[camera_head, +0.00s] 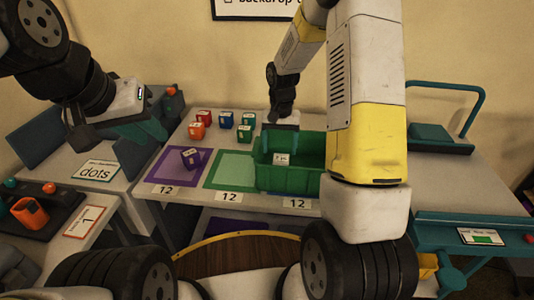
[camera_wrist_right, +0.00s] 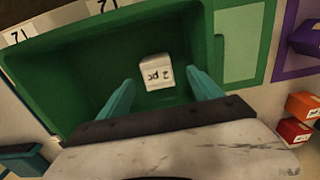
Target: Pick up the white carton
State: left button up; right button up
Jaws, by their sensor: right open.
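The white carton (camera_head: 282,159) is a small block with dark print on it. It sits inside the green bin (camera_head: 290,178), and also shows in the right wrist view (camera_wrist_right: 156,72). My right gripper (camera_wrist_right: 159,77) is open above the bin, its teal fingers on either side of the carton in that view, with gaps on both sides. In the head view the right gripper (camera_head: 281,127) is at the bin's back edge, and its fingertips are hard to make out. My left gripper (camera_head: 118,128) is at the left, away from the carton; its finger opening is unclear.
Several red, blue and green blocks (camera_head: 226,119) stand behind the mats. A purple block (camera_head: 190,158) sits on the purple mat (camera_head: 163,172). The light green mat (camera_head: 231,167) is bare beside the bin. A teal-handled cart (camera_head: 445,220) stands at the right.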

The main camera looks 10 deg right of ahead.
aim_at(281, 159)
jog(key=f, duration=0.7)
jog(key=shift+w+d+f, duration=0.1)
jog(key=shift+d+f, duration=0.2)
jog(key=shift+f, duration=0.1)
jog(key=c, duration=1.6)
